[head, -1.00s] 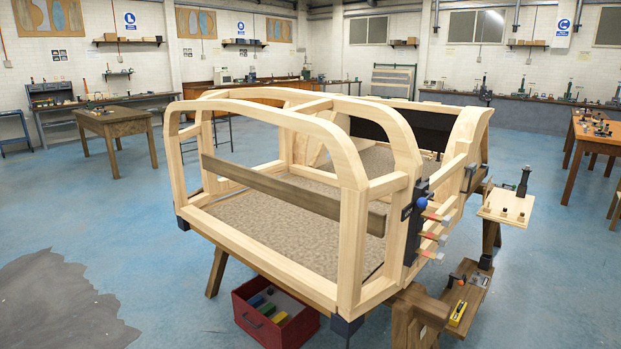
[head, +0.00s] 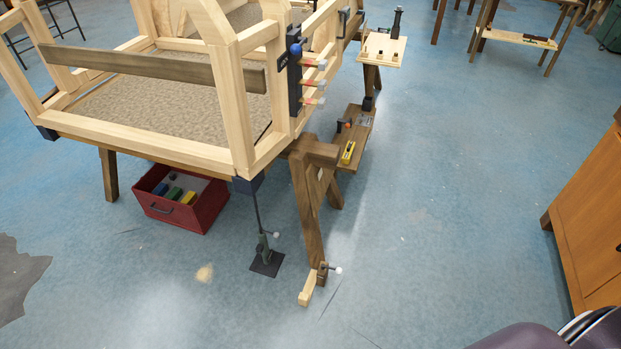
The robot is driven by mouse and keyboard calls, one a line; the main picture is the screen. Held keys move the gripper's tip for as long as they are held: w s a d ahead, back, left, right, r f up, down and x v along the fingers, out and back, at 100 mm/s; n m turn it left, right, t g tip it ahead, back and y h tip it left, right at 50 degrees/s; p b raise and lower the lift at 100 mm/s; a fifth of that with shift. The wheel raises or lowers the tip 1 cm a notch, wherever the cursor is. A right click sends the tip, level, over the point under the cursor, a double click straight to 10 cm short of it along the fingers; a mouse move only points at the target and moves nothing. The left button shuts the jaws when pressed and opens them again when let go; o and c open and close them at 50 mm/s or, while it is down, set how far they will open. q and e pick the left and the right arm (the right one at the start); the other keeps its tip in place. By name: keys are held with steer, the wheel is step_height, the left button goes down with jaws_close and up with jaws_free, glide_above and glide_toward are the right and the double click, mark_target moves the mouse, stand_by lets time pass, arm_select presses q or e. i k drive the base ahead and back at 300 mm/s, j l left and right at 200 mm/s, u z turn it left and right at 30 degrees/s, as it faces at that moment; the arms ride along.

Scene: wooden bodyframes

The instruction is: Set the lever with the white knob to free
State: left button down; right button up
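A short lever with a white knob (head: 338,270) sticks out to the right from a small clamp at the foot of the trestle leg (head: 308,215), close to the floor. A pale wooden block (head: 306,290) lies at the same foot. The lettering or marks for free are too small to see on either. Neither of my grippers shows in the head view.
The wooden bodyframe (head: 240,110) stands on trestles above, with a black plate and blue knob (head: 295,50) on its post. A red crate (head: 182,200) sits under it. An orange-brown cabinet (head: 590,225) stands at right. The floor between is clear.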

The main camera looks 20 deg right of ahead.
mark_target(339, 270)
steer(key=l+z, duration=0.2)
steer(key=z, duration=0.55)
